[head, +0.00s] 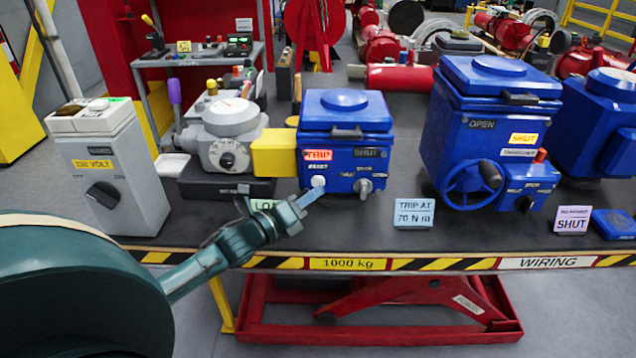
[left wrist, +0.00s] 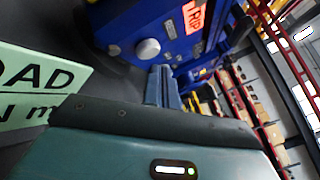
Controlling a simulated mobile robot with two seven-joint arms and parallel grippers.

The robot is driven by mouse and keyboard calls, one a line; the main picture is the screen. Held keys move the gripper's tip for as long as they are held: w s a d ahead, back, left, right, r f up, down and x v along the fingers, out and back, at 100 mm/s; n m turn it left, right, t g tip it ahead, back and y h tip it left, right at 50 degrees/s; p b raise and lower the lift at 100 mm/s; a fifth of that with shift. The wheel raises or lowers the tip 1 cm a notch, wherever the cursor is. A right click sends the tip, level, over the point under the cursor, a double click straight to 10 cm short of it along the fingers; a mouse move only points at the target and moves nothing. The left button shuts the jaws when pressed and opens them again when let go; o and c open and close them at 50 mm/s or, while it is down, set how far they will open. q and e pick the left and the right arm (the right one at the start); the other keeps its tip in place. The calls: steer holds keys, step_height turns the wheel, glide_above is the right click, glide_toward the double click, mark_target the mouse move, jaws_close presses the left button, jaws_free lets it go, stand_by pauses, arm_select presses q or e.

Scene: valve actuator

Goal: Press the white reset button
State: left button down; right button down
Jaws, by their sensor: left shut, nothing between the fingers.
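The white reset button (head: 318,182) is a round knob on the front of the blue actuator box (head: 345,140), under the lit red TRIP window (head: 317,155). A RESET label sits just above it. My left gripper (head: 311,196) is shut and empty, its tips just below and in front of the button in the head view. In the left wrist view the button (left wrist: 147,49) shows just beyond the left gripper's fingertips (left wrist: 161,72), slightly to their left. I cannot tell whether they touch. My right gripper is in neither view.
A grey selector knob (head: 363,186) is right of the button. A yellow block (head: 274,152) joins the blue box to a grey actuator (head: 230,130). A LOAD card (left wrist: 35,85) is partly behind my left gripper. A TRIP AT 70 Nm card (head: 414,212) stands right.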

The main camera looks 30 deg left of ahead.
arm_select(q)
steer(key=shift+w+a, duration=0.1)
steer(key=shift+w, duration=0.05)
stand_by(0.5)
steer(key=shift+w+a, duration=0.15)
steer(key=shift+w, duration=0.1)
steer(key=shift+w+a+b, duration=0.2)
steer(key=shift+w+b, duration=0.1)
steer(key=shift+w, duration=0.1)
stand_by(0.7)
steer(key=shift+s, duration=0.1)
steer(key=shift+s+d+p, duration=0.45)
steer(key=shift+s+p, duration=0.05)
steer(key=shift+s, duration=0.2)
steer(key=shift+s+d+p, duration=0.35)
steer(key=shift+s+d, duration=0.1)
steer(key=shift+s, duration=0.25)
steer(key=shift+s+d+p, duration=0.35)
steer(key=shift+s+d, duration=0.05)
steer(key=shift+s, duration=0.35)
steer(key=shift+s+d+p, duration=0.35)
steer(key=shift+s+d, duration=0.1)
steer(key=shift+s, duration=0.25)
